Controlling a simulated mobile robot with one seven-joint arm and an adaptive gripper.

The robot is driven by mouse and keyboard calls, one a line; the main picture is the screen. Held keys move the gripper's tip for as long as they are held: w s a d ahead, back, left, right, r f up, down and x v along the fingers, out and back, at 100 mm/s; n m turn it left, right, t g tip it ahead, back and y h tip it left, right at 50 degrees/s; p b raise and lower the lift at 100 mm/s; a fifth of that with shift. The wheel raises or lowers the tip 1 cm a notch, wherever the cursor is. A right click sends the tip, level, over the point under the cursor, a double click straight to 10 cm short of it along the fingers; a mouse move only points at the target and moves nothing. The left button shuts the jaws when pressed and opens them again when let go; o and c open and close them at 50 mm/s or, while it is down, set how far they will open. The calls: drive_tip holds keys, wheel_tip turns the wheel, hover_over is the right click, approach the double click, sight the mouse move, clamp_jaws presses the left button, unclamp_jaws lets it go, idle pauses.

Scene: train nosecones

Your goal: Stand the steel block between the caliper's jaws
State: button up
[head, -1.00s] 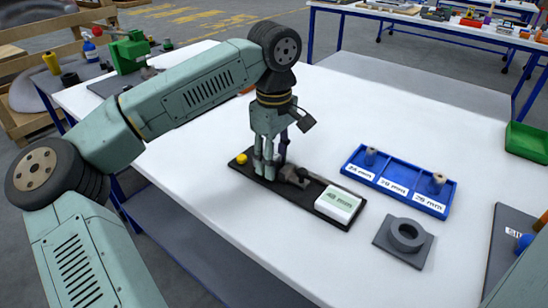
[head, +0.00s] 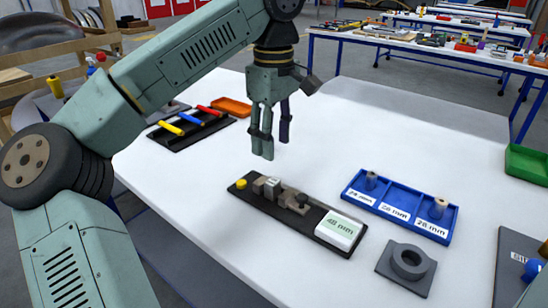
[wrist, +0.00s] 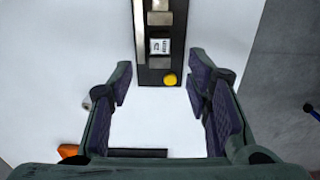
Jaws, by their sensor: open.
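The caliper (head: 290,199) lies on a black base board (head: 318,237) with a yellow knob (head: 241,184) at its left end and a white "48 mm" display at its right. The small light-grey steel block (head: 272,187) stands between the caliper's grey jaws near the yellow knob. In the wrist view the labelled block (wrist: 159,46) sits in line between two metal pieces; whether the jaws touch it I cannot tell. My gripper (head: 270,150) is open and empty, above and behind the board. Its spread fingers also show in the wrist view (wrist: 162,105).
A blue tray (head: 400,207) with labelled compartments and two round pegs stands right of the board. A grey ring block (head: 408,264) is in front of it. A black rack (head: 192,130) with coloured handles and an orange tray (head: 232,107) are at the back left.

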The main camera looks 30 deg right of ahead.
drive_tip(key=shift+r, duration=0.5)
